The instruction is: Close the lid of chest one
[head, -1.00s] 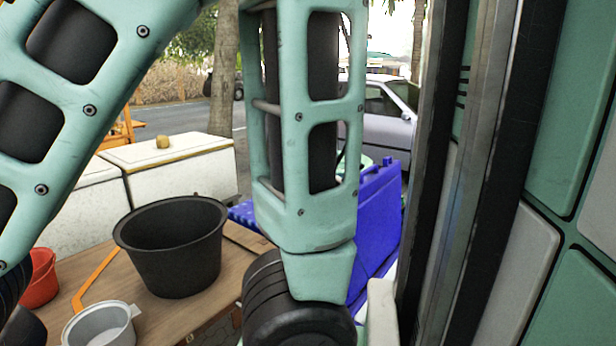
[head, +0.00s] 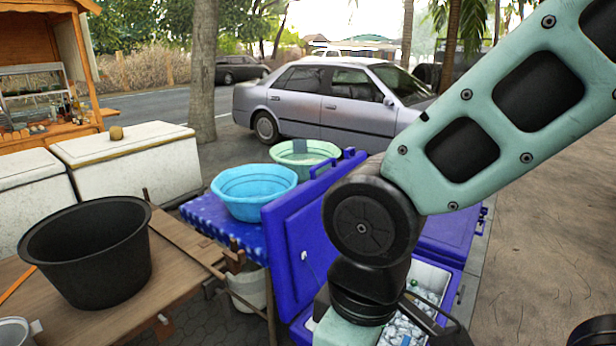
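A blue chest (head: 453,310) stands right of centre, open. Its white inside holds ice or bottles (head: 428,285), partly hidden by my arm. A blue lid (head: 300,235) stands raised and tilted at its left side. A second flat blue panel (head: 452,232) shows behind my arm; I cannot tell whether it belongs to the same chest. No label shows which chest is chest one. My arm hangs over the chest in front of the lid. Dark parts at its lower end (head: 432,318) may be my gripper; its fingertips are not clear, and nor is any contact with the lid.
A wooden table (head: 190,275) with a black tub (head: 90,250) is at left. Blue (head: 250,190) and green (head: 305,155) basins sit on a blue-patterned table behind the lid. White closed chests (head: 130,165) stand behind. Open pavement (head: 545,230) lies at right, a silver car (head: 330,100) beyond.

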